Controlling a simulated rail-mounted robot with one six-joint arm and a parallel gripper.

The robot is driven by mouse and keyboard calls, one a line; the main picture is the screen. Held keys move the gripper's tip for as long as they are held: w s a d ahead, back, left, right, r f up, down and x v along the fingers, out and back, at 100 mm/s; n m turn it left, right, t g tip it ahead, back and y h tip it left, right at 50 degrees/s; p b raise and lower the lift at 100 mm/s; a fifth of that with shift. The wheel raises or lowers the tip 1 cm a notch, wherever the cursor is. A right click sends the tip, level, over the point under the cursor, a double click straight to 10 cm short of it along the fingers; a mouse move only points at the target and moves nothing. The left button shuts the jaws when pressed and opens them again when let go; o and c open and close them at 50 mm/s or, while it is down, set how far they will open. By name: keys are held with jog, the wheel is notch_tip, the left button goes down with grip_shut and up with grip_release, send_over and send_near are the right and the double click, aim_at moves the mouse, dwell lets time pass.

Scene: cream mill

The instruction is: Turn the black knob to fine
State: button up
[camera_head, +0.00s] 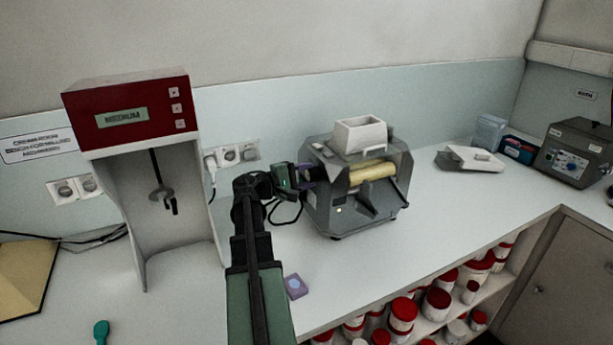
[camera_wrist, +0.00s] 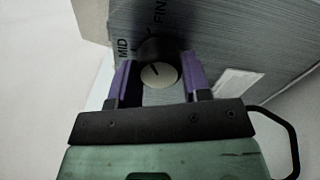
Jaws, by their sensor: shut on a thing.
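The grey mill (camera_head: 345,195) stands on the bench in the head view, with a cream roller and a white hopper on top. My gripper (camera_head: 303,173) is at its left side panel. In the wrist view the black knob (camera_wrist: 160,74) has a pale round face with a short dark mark. The purple fingers of my gripper (camera_wrist: 159,66) are shut on the knob, one on each side. The panel label MID (camera_wrist: 123,48) shows left of the knob and a partly cut-off label FIN (camera_wrist: 160,12) shows above it. The knob is hidden in the head view.
A red-topped machine (camera_head: 130,115) reading MEDIUM stands at the left. A purple item (camera_head: 295,286) lies on the bench in front of the mill. Wall sockets (camera_head: 231,154) and a cable are behind my gripper. Bench space right of the mill is clear up to a white device (camera_head: 470,158).

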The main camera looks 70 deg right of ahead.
dwell(0.3)
jog(key=o, duration=0.9)
jog(key=shift+w, duration=0.1)
jog(key=v, duration=1)
jog(key=shift+w+a, duration=0.2)
jog(key=shift+a, duration=0.1)
jog(key=shift+d, duration=0.1)
